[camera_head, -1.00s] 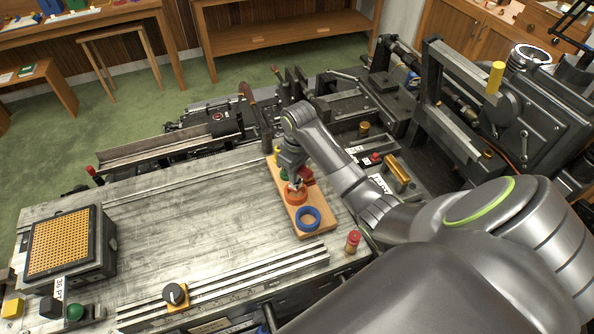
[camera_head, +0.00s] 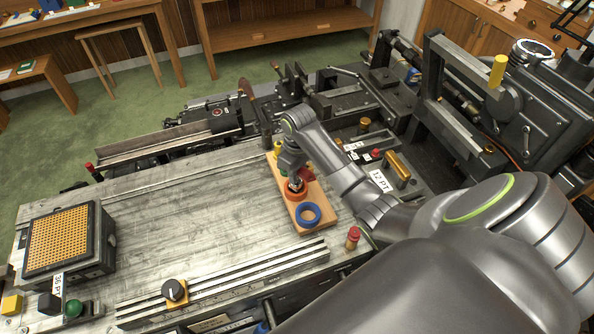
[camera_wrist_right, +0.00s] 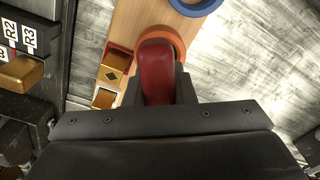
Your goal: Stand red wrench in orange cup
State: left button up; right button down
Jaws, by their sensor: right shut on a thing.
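The red wrench (camera_wrist_right: 157,72) is between the fingers of my right gripper (camera_wrist_right: 160,95), its rounded red end facing the wrist camera. In the head view my right gripper (camera_head: 294,176) points down over the orange cup (camera_head: 295,194). The orange cup's rim also shows in the wrist view (camera_wrist_right: 176,42), curving behind the red end. The wrench's lower part is hidden, so I cannot tell how far it is inside the cup. My left gripper is not in view.
A wooden board (camera_head: 317,197) carries the orange cup, a blue ring-shaped cup (camera_head: 308,215) in front and a green one behind. Red and gold blocks (camera_wrist_right: 116,64) lie close beside the gripper. A red-topped peg (camera_head: 352,238) stands right.

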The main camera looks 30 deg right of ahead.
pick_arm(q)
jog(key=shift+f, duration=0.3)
pick_arm(e)
jog(key=shift+f, duration=0.85)
jog(key=c, duration=1.1)
grip_release()
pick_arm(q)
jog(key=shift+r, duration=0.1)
pick_arm(e)
jog(key=shift+r, duration=0.1)
